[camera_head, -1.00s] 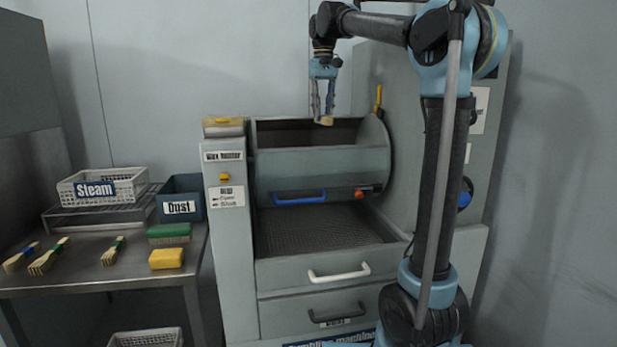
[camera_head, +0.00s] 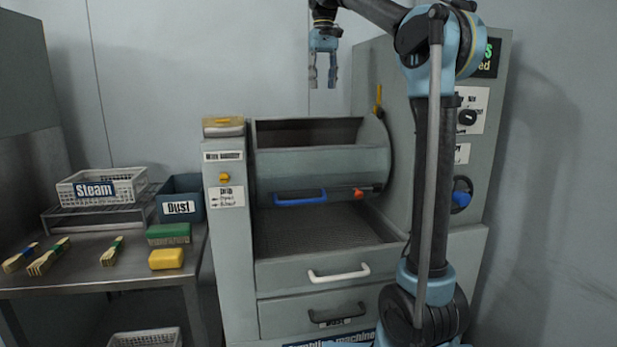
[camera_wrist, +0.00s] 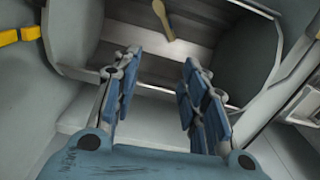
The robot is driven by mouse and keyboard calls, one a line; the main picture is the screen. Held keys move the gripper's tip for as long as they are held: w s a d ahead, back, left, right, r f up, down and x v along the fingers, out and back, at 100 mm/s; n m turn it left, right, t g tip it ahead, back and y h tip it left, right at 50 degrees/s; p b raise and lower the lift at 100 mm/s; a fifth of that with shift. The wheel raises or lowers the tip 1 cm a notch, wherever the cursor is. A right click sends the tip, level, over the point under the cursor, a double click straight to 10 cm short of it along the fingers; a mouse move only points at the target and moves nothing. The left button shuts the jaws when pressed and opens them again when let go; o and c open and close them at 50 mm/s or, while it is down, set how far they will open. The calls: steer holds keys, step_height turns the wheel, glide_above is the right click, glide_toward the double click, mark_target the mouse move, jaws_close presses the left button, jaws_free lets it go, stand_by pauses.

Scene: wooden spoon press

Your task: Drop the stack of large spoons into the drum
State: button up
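My gripper (camera_head: 323,80) hangs above the drum (camera_head: 320,172), clear of it. In the wrist view my gripper (camera_wrist: 162,72) is open, with its two blue-padded fingers apart and nothing between them. The drum is a grey cylinder with an open hatch facing up; its wall also shows in the wrist view (camera_wrist: 70,36). A light wooden spoon-shaped piece (camera_wrist: 164,20) lies inside the drum, partly cut off by the frame's top edge. I cannot tell whether it is one spoon or a stack. The head view does not show it.
On the left table (camera_head: 75,282) lie several banded wooden utensil bundles (camera_head: 50,257), a green block (camera_head: 169,232), a yellow sponge (camera_head: 166,259), a blue Dust bin (camera_head: 182,190) and a white Steam basket (camera_head: 135,185). The machine's side panel (camera_head: 380,75) rises right of the drum.

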steer(key=shift+r, duration=1.7)
steer(key=s+d+f+m, duration=0.1)
steer(key=s+d+f, duration=0.35)
steer(key=f, duration=0.25)
steer(key=s+d+f+t, duration=0.1)
steer(key=s+d+f, duration=0.35)
steer(key=f, duration=0.25)
steer(key=s+d+f+m, duration=0.1)
steer(key=s+d+f, duration=0.3)
steer(key=d+f, duration=0.15)
steer(key=s+d+f, duration=0.2)
steer(key=s+f, duration=0.4)
steer(key=f, duration=0.5)
steer(key=s+d+f+m, duration=0.1)
steer(key=s+d+f, duration=0.1)
steer(key=s+f, duration=0.4)
steer(key=s+d+f+t, duration=0.1)
steer(key=s+d+f, duration=0.2)
steer(key=f, duration=1.4)
steer(key=s, duration=0.4)
steer(key=shift+m, duration=0.3)
steer(key=shift+d+f, duration=0.1)
steer(key=shift+w+f, duration=0.2)
steer(key=shift+w, duration=0.2)
